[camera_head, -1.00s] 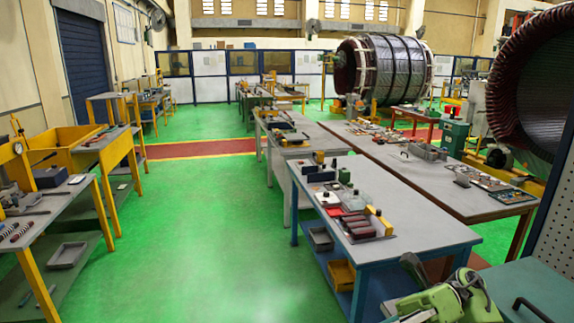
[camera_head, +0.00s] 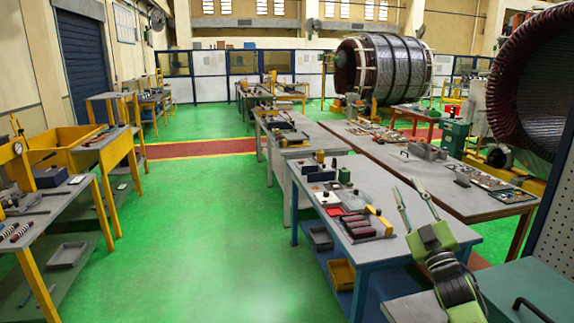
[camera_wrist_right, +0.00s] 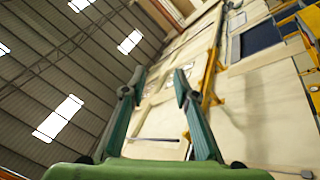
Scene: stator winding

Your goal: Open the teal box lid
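The teal box (camera_head: 500,283) is at the bottom right of the head view, partly cut off by the frame edge. Its flat teal lid carries a black bar handle (camera_head: 532,307) and looks shut. My right gripper (camera_head: 407,185), green and dark, is left of the box, with its fingers pointing up and apart. It is empty and not touching the handle. In the right wrist view the two teal fingers (camera_wrist_right: 160,70) are also spread, with only the wall and roof beyond them. My left gripper is not in view.
A blue-framed workbench (camera_head: 385,195) with tools and dark red blocks stands behind my right gripper. A grey surface (camera_head: 415,307) lies left of the teal box. A perforated panel (camera_head: 555,230) rises behind the box. Green floor (camera_head: 210,240) is open at the left.

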